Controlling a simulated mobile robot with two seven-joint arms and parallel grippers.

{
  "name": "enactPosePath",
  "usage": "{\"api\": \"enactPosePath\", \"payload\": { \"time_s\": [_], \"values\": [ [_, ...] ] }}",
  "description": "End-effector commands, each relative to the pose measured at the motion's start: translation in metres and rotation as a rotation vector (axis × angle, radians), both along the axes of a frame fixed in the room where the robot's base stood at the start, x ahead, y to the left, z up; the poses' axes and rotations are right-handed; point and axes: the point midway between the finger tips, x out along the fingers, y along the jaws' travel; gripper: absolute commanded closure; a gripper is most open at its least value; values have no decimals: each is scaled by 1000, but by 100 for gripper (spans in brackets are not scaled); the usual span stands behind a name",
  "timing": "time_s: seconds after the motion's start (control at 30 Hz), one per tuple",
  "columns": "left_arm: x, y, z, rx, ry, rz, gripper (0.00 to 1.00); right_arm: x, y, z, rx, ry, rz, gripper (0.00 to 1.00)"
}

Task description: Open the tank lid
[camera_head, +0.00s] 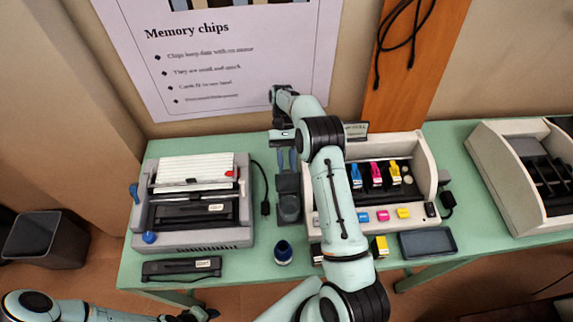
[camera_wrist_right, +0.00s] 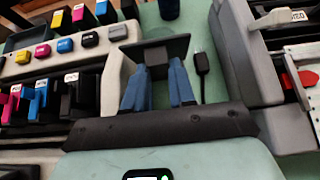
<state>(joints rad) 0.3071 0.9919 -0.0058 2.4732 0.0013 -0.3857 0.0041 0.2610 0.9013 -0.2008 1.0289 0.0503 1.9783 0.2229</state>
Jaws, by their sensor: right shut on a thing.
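The ink-tank printer (camera_head: 432,165) is a cream case on the green table, with its colour tanks uncovered. My right arm crosses in front of its left part. My right gripper (camera_head: 287,170) is at the printer's left side, blue fingers pointing down the picture. It is shut on a small dark block on a dark grey panel (camera_head: 289,205), apparently the tank lid. In the right wrist view the fingers (camera_wrist_right: 157,72) close on that block, and the panel (camera_wrist_right: 165,47) lies beyond it beside the cream wall. Its hinge is hidden. My left gripper (camera_head: 200,314) is cut off at the bottom edge.
A grey typewriter-like printer (camera_head: 243,215) stands left of the panel, with a black cable between them. A dark blue bottle (camera_head: 283,252) stands near the front edge. A dark flat tray (camera_head: 428,243) lies at front right. Another cream machine (camera_head: 500,175) is far right.

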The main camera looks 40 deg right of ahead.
Motion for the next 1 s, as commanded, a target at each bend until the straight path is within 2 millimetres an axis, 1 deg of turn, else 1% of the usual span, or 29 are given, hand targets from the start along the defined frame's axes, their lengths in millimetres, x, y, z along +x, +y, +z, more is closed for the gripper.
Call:
{"api": "enactPosePath", "payload": {
  "time_s": [0.03,0.4,0.43,0.5,1.0],
  "values": [
    [-2,0,-1,1,2,1,57,-2,1,-7,1,12,1,100],
    [-2,0,-1,0,2,0,57,-3,1,-8,4,19,2,100],
    [-2,0,-1,0,2,0,57,-3,1,-8,4,19,2,69],
    [-2,0,-1,0,2,0,57,-3,1,-8,4,18,2,49],
    [0,0,0,0,0,0,57,-1,1,-3,3,10,2,49]
  ]
}}
